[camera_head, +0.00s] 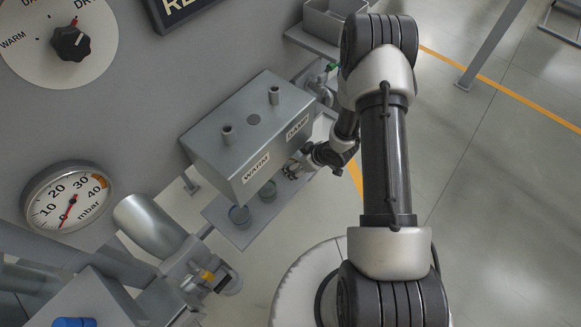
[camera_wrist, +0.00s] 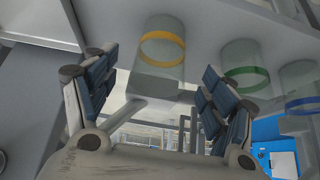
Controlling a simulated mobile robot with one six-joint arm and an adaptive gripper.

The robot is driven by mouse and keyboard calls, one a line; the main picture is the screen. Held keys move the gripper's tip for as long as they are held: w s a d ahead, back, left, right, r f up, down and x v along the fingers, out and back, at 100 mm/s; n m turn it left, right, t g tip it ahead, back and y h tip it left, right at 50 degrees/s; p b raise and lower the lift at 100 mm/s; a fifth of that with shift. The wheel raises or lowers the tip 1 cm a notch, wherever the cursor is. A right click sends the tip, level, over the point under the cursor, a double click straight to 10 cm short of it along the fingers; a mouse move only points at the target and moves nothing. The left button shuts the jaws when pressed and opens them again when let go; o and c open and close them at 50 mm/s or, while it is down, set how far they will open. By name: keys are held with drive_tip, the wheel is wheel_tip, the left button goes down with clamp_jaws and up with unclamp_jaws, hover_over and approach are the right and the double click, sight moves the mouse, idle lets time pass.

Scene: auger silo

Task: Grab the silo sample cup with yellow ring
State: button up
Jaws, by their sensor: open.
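In the wrist view, a clear cup with a yellow ring (camera_wrist: 160,50) stands between my gripper's two fingers (camera_wrist: 159,68), beyond or level with the tips; exact depth is hard to tell. The cup appears upside down in this view. My gripper is open, with a gap on each side of the cup and no clear contact. In the head view my gripper (camera_head: 291,170) is at the right end of the shelf under the grey box; the yellow-ringed cup cannot be made out there.
A green-ringed cup (camera_wrist: 245,68) and a blue-ringed cup (camera_wrist: 300,88) stand to the right in the wrist view, the green one close to my right finger. The grey box (camera_head: 250,125) labelled WARM and DAMP hangs over the shelf (camera_head: 215,208). A pressure gauge (camera_head: 66,198) is at left.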

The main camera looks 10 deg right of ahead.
drive_tip(key=b+x, duration=0.1)
drive_tip(key=x, duration=0.5)
drive_tip(key=shift+c, duration=0.3)
drive_tip(key=c, duration=1.1)
drive_tip(key=shift+r, duration=0.15)
drive_tip(key=shift+c, duration=0.2)
